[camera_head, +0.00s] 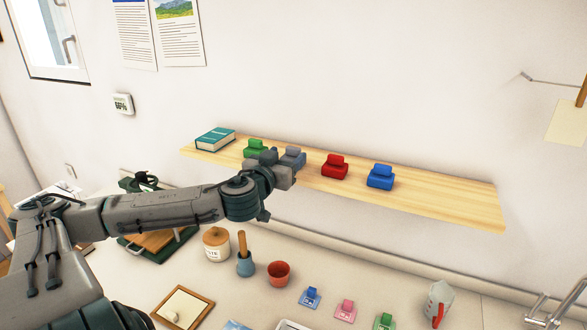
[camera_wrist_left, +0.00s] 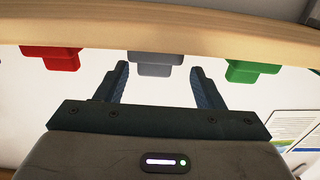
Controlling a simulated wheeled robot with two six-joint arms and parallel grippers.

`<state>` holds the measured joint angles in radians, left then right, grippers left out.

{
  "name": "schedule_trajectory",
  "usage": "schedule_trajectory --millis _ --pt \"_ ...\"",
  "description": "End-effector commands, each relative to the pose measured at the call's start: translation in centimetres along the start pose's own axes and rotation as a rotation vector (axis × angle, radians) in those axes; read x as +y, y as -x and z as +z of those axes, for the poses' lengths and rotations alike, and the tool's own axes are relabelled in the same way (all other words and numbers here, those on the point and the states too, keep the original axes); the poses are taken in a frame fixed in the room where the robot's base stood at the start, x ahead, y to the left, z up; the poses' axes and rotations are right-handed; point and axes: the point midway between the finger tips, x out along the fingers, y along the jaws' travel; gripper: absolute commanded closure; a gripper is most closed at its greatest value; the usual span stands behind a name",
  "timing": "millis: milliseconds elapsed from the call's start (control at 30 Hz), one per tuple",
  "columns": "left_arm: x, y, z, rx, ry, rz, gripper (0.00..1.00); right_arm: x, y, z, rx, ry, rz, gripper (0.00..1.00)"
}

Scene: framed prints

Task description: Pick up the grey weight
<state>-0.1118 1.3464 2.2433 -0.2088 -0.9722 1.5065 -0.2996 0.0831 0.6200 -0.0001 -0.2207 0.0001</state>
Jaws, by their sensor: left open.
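The grey weight (camera_head: 294,153) stands on the wooden shelf (camera_head: 440,196), between the green weight (camera_head: 256,146) and the red weight (camera_head: 335,167). My left gripper (camera_head: 282,168) is at the shelf's front edge, right in front of the grey weight, and hides its lower part. In the left wrist view, which is upside down, the left gripper (camera_wrist_left: 160,82) is open. Its fingers point at the grey weight (camera_wrist_left: 150,62), which lies in line with the gap between them. I cannot tell whether the fingertips reach past its sides. The right gripper does not show.
A blue weight (camera_head: 381,177) stands right of the red one, and a teal book (camera_head: 215,139) lies at the shelf's left end. Below are a jar (camera_head: 216,245), a mortar (camera_head: 245,263), a terracotta pot (camera_head: 279,273) and a pitcher (camera_head: 437,303). The shelf's right end is clear.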

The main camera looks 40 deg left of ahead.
Motion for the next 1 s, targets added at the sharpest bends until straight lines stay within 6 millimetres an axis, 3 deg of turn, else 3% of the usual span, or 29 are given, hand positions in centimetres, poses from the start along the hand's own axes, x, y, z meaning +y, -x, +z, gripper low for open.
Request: schedule_trajectory --millis 100,333,667,1000 --pt "0.1 -0.5 0.2 0.003 0.005 0.006 0.38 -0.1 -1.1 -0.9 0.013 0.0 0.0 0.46" --pt "0.2 -0.9 -0.1 0.002 0.004 0.01 0.38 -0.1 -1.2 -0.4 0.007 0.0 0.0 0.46" --pt "0.4 -2.4 -0.5 0.002 0.011 0.009 0.38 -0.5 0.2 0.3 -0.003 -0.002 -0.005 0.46" --pt "0.5 -5.3 -0.6 0.001 0.007 0.008 0.38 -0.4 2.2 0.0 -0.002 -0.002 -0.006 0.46"
